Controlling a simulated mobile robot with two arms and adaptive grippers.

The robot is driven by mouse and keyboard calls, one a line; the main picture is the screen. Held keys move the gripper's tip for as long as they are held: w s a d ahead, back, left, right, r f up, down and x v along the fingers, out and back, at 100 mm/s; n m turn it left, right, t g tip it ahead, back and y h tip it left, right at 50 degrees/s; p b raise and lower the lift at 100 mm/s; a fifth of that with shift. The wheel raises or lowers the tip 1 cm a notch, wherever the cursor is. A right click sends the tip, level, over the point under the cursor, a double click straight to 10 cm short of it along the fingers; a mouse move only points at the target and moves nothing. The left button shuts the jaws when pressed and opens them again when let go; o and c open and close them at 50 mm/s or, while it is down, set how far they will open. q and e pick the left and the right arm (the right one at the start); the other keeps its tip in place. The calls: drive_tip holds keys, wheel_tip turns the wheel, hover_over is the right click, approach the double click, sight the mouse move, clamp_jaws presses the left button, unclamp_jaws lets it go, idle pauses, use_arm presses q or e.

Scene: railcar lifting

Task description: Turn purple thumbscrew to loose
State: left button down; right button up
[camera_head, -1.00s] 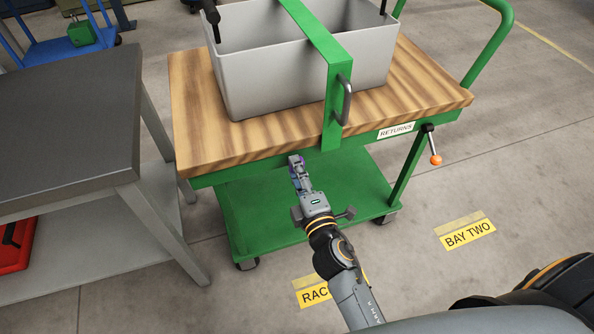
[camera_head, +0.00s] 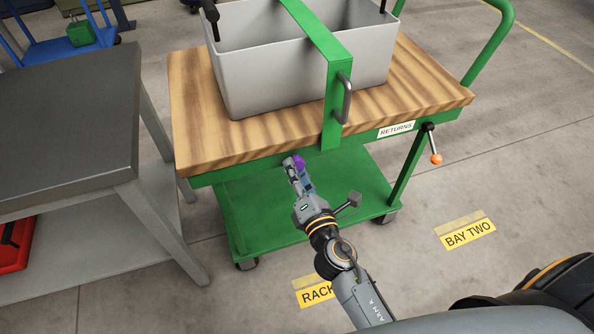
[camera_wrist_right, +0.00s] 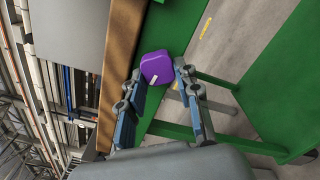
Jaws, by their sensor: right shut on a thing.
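The purple thumbscrew (camera_head: 298,161) is on the green front edge of the cart, just below the wooden top. It also shows in the right wrist view (camera_wrist_right: 157,67), with a small pale mark on its face. My right gripper (camera_head: 296,168) is at the thumbscrew, reaching up from below. In the right wrist view my right gripper (camera_wrist_right: 158,80) has one finger on each side of the purple knob and is shut on it. The screw's shaft is hidden. My left gripper is not in view.
A grey tub (camera_head: 270,80) stands on the cart's wooden top (camera_head: 200,130) under a green strap bar (camera_head: 339,75) with a grey handle. An orange-knobbed lever (camera_head: 435,158) hangs at the cart's right. A grey table (camera_head: 70,110) stands to the left. The green lower shelf (camera_head: 250,225) is bare.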

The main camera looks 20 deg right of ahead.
drive_tip(key=shift+f, duration=0.1)
idle(0.4)
drive_tip(key=o, duration=1.1)
drive_tip(key=shift+o, duration=0.2)
drive_tip(key=s, duration=1.2)
drive_tip(key=shift+d, duration=0.2)
